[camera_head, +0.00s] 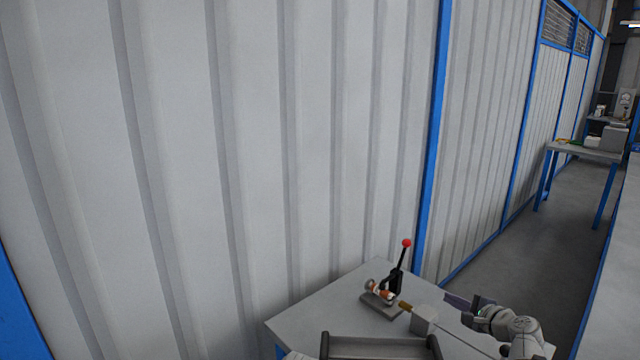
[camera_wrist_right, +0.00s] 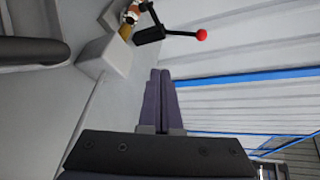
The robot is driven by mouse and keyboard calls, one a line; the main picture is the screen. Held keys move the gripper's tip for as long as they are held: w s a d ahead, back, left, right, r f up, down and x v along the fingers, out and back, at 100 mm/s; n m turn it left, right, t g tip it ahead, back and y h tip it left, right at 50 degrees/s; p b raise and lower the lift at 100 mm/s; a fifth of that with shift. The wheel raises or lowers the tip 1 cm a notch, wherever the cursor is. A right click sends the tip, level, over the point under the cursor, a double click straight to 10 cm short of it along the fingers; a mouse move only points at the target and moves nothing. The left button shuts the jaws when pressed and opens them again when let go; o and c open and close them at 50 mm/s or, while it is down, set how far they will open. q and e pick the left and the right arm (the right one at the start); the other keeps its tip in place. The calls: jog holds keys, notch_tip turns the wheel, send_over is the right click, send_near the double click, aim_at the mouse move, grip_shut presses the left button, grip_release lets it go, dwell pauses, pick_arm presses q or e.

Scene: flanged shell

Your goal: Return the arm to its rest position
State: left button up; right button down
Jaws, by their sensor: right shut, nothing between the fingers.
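My right gripper (camera_head: 460,302) is at the right side of the table in the head view, with its arm coming in from the lower right. Its fingers point left, toward a small white block on the table. In the right wrist view the two dark fingers (camera_wrist_right: 160,98) lie together, shut and empty. My left gripper is not in either view.
A grey table (camera_head: 318,310) stands against a corrugated wall. On it are a lever device with a red knob (camera_head: 406,243), also in the wrist view (camera_wrist_right: 201,35), and a white block (camera_head: 424,319), also in the wrist view (camera_wrist_right: 107,56). Another table (camera_head: 585,152) stands far right beside an aisle.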

jog(key=s+a+f+n+g+p, duration=0.1)
jog(key=s+a+n+g+p, duration=0.2)
jog(key=a, duration=0.5)
jog(key=s+a+f+n+g+y+p, duration=0.1)
jog(key=s+a+f+n+g, duration=0.15)
jog(key=s+a+n, duration=0.4)
jog(key=s+a+f+n+g+p, duration=0.1)
jog(key=a+n+g+p, duration=0.15)
jog(key=a, duration=0.65)
jog(key=s+a+n+g+h+p, duration=0.2)
jog(key=s+n, duration=0.3)
jog(key=s, duration=0.3)
jog(key=s+a+n+g+h+p, duration=0.2)
jog(key=s+n+h, duration=0.3)
jog(key=s, duration=0.3)
jog(key=shift+s+a+r+n+g, duration=0.3)
jog(key=shift+s+a+r+g, duration=0.05)
jog(key=shift+a+g, duration=0.5)
